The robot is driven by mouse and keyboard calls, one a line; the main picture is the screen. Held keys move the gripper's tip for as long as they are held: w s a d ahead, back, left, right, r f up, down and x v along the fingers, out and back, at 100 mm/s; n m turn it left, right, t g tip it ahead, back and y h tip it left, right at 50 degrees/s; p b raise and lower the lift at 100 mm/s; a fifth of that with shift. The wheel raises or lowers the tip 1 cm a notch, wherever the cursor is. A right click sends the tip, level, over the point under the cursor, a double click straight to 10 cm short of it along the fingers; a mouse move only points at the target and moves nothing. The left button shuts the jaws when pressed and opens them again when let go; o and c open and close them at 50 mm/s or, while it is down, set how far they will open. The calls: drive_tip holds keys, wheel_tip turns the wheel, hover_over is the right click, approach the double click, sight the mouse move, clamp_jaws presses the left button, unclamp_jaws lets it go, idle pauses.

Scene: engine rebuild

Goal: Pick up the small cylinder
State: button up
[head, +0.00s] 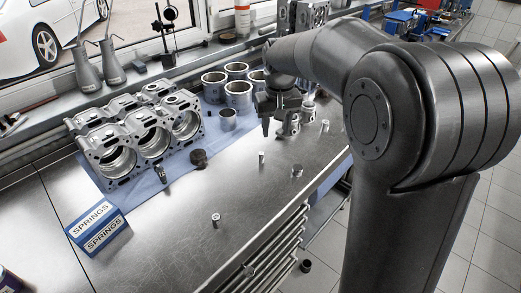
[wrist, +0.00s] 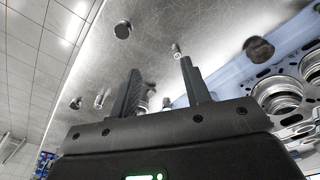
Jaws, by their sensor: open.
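Several small metallic cylinders stand apart on the steel bench. One small cylinder (head: 262,157) is in the middle, another (head: 215,219) is nearer the front, and a third (head: 325,125) is at the right. I cannot tell which one the task names. My gripper (head: 279,121) hangs above the bench, behind the middle cylinder, fingers apart and empty. In the wrist view my gripper (wrist: 160,68) shows two spread black fingers. The middle cylinder (wrist: 177,50) appears just beyond the right fingertip, and the right-hand one (wrist: 100,98) lies left of the left finger.
A low dark disc (head: 297,171) lies right of the middle cylinder; a dark round part (head: 198,158) lies left. An engine block (head: 135,140) rests on blue cloth, with metal sleeves (head: 238,94) behind. A blue SPRINGS box (head: 98,232) stands front left. The front bench surface is largely clear.

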drive_tip(key=w+a+f+g, duration=0.1)
drive_tip(key=w+a+f, duration=0.2)
drive_tip(key=w+f, duration=0.3)
hover_over(261, 153)
drive_tip(key=s, duration=0.1)
drive_tip(key=shift+n, duration=0.3)
drive_tip(key=f, duration=0.4)
drive_tip(key=shift+d+f, duration=0.25)
drive_tip(key=shift+f, duration=0.15)
drive_tip(key=shift+w+a+f, duration=0.1)
drive_tip(key=shift+w+f, duration=0.05)
drive_tip(key=shift+f, duration=0.75)
drive_tip(key=shift+w+a+f, duration=0.1)
drive_tip(key=shift+w+f, duration=0.05)
drive_tip(key=shift+f, duration=0.7)
drive_tip(key=shift+w+a+f, duration=0.1)
drive_tip(key=shift+w+f, duration=0.05)
drive_tip(key=shift+f, duration=0.75)
drive_tip(key=shift+c, duration=0.4)
clamp_jaws()
